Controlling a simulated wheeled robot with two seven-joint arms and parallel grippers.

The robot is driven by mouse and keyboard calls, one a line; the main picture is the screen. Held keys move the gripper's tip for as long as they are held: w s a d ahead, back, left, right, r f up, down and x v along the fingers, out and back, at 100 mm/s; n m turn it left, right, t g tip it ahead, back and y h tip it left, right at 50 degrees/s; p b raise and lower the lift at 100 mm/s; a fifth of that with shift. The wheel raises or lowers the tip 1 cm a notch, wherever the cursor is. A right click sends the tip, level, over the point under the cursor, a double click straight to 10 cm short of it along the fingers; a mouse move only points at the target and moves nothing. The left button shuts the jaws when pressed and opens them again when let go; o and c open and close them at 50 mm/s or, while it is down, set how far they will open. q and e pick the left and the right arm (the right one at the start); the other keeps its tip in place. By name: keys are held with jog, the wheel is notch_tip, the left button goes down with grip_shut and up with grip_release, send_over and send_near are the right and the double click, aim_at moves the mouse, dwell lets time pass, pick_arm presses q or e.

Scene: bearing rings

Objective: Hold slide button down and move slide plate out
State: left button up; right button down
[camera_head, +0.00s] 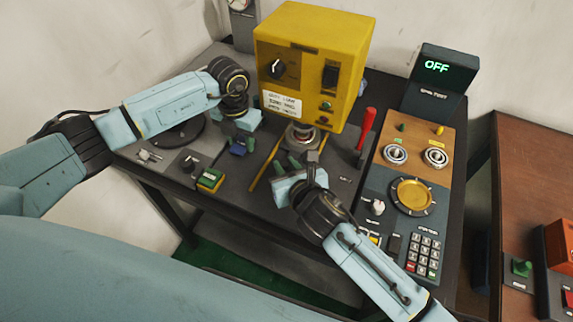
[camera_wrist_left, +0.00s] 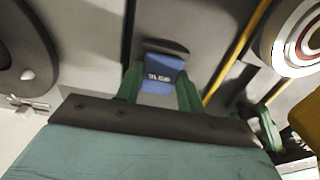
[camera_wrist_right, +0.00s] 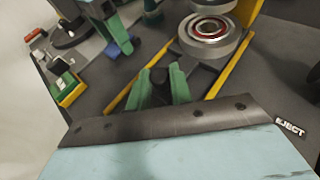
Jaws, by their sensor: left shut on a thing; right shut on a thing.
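The blue slide button (camera_wrist_left: 163,70), with small lettering I cannot read surely, sits between the green fingers of my left gripper (camera_wrist_left: 160,92). That gripper is shut on it; in the head view the gripper (camera_head: 238,148) stands left of the yellow rails. My right gripper (camera_wrist_right: 160,88) is shut on a dark knob (camera_wrist_right: 159,76) at the near end of the slide plate (camera_wrist_right: 203,76). It also shows in the head view (camera_head: 290,166), below the yellow press. A ring-shaped bearing stack (camera_wrist_right: 210,27) stands beyond the knob, between the rails. Much of the plate is hidden by my gripper.
The yellow press (camera_head: 312,60) stands over the bearing. A red lever (camera_head: 366,128) rises to its right. A green-and-yellow button (camera_head: 210,180) sits front left. A control panel (camera_head: 410,235) with a keypad fills the right side, with an OFF display (camera_head: 436,67) behind.

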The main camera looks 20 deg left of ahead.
pick_arm(q)
jog(key=shift+f, duration=0.1)
pick_arm(e)
jog(key=s, duration=0.5)
jog(key=s+a, duration=0.1)
jog(key=s, duration=0.9)
jog(key=shift+s+a, duration=0.1)
jog(key=shift+a, duration=0.05)
jog(key=c, duration=1.3)
grip_release()
jog(key=shift+o, duration=0.2)
jog(key=v, duration=0.7)
jog(key=shift+s+d, duration=0.2)
jog(key=shift+d, duration=0.05)
pick_arm(q)
jog(key=o, duration=1)
